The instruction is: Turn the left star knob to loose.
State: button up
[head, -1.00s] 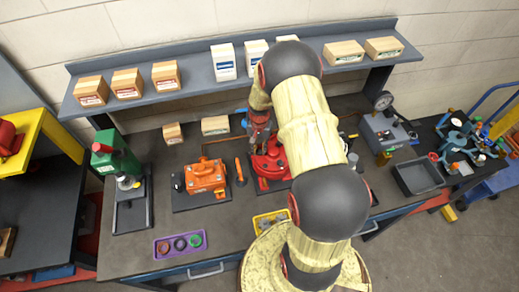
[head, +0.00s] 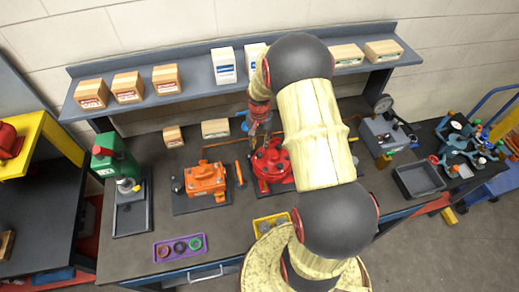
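My gripper (head: 257,132) points down at the back edge of the red round motor housing (head: 270,165), near the middle of the bench. It is small and dark here, so I cannot tell whether its fingers are apart or touch anything. A small blue part (head: 243,120) shows just left of my gripper, behind the red housing; it is too small to tell whether it is a star knob. My arm covers the area right of the red housing. I cannot make out a star knob for certain, nor its setting.
Left of the red housing stands an orange motor (head: 205,180) on a dark plate, with an orange-handled tool (head: 240,173) between them. A green press (head: 115,160), a purple tray (head: 180,247) and a yellow tray (head: 270,223) stand around. A shelf (head: 200,92) overhangs the back.

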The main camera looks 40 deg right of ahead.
jog(key=shift+r, duration=2.75)
